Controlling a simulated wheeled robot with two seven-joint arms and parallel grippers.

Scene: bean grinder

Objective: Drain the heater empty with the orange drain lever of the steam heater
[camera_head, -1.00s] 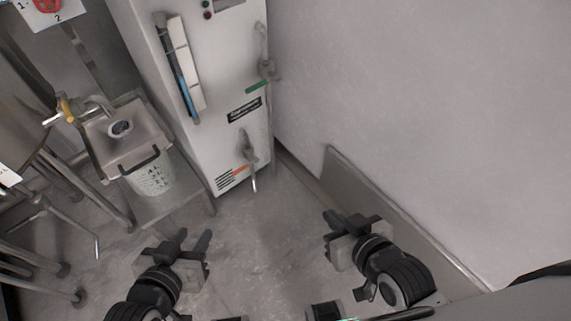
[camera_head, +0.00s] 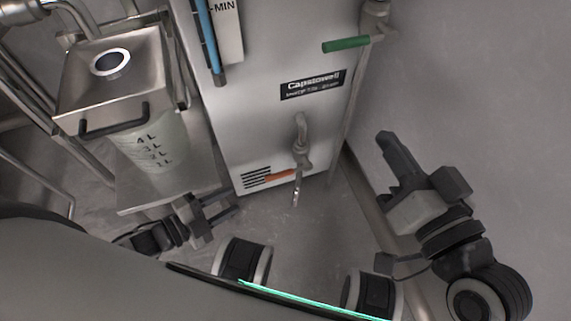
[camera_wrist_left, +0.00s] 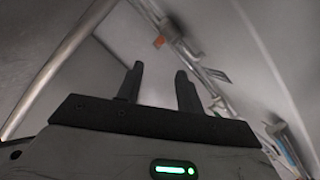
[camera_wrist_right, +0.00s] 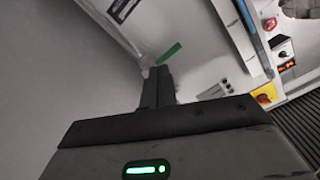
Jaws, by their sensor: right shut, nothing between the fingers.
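The steam heater (camera_head: 262,125) is a pale upright cabinet with a black name label, in the middle of the head view. The orange drain lever (camera_head: 279,175) sits low on its front beside a metal drain valve (camera_head: 301,150) with a downward spout. A small orange part, likely this lever, shows in the left wrist view (camera_wrist_left: 159,41). My left gripper (camera_head: 230,203) is open and empty, low and left of the lever, apart from it. My right gripper (camera_head: 390,147) is shut and empty, to the right of the heater, apart from it.
A green lever (camera_head: 346,45) is on the heater's upper right. A blue level gauge (camera_head: 211,40) runs up its front. A lidded metal container (camera_head: 112,75) with litre marks stands on a shelf (camera_head: 165,190) at left. A wall rises at right.

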